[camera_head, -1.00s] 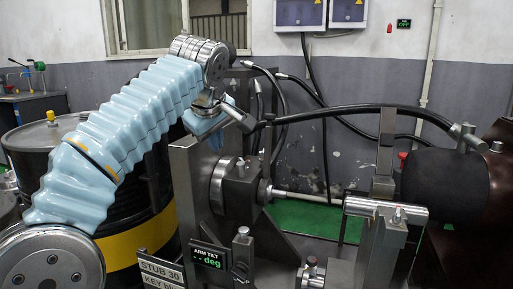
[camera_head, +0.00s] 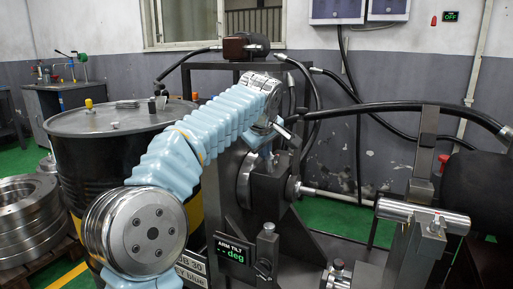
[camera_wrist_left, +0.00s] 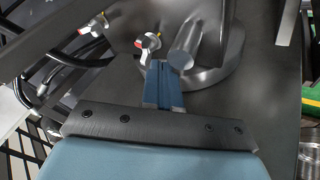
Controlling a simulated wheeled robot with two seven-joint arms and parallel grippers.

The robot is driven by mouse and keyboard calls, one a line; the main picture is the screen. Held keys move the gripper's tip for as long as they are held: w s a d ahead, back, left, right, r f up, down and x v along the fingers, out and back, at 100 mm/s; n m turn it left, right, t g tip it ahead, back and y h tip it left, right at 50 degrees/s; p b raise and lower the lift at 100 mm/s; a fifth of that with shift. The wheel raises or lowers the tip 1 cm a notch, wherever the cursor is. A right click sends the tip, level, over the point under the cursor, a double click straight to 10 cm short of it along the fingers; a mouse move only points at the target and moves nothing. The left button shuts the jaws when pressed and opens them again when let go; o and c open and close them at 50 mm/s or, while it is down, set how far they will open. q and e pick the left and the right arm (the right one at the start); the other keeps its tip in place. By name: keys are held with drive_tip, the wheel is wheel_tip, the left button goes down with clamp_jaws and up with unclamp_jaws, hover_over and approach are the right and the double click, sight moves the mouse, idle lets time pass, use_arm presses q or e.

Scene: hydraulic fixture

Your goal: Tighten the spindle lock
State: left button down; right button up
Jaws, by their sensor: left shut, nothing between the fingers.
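The dark spindle block with its round steel flange (camera_head: 245,180) stands on the fixture in the head view, with a steel rod (camera_head: 335,196) running right from it. My left gripper (camera_head: 266,150) is at the top of this block, partly hidden by my wrist. In the left wrist view its blue fingers (camera_wrist_left: 163,84) are shut and empty. Their tips are close to a steel cylinder (camera_wrist_left: 184,58) and a small white and red knob (camera_wrist_left: 148,42). I cannot tell which part is the spindle lock, or whether the fingers touch anything. My right gripper is not in view.
An arm tilt display (camera_head: 232,250) is at the fixture's front. Black hoses (camera_head: 400,108) arch over the fixture. A black drum (camera_head: 90,150) stands behind my left arm, with stacked steel rings (camera_head: 25,215) at the far left.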

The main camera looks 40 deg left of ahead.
use_arm(q)
drive_tip(key=shift+w, duration=0.35)
drive_tip(key=shift+w+r+m+p, duration=0.15)
drive_tip(key=shift+w+m+p, duration=0.05)
drive_tip(key=shift+m+p, duration=0.25)
drive_tip(key=shift+w+a+m+t+h+p, duration=0.2)
drive_tip(key=shift+m+t+h+p, duration=0.25)
drive_tip(key=shift+m+h, duration=0.35)
drive_tip(key=shift+a+m, duration=0.1)
drive_tip(key=shift+m, duration=0.15)
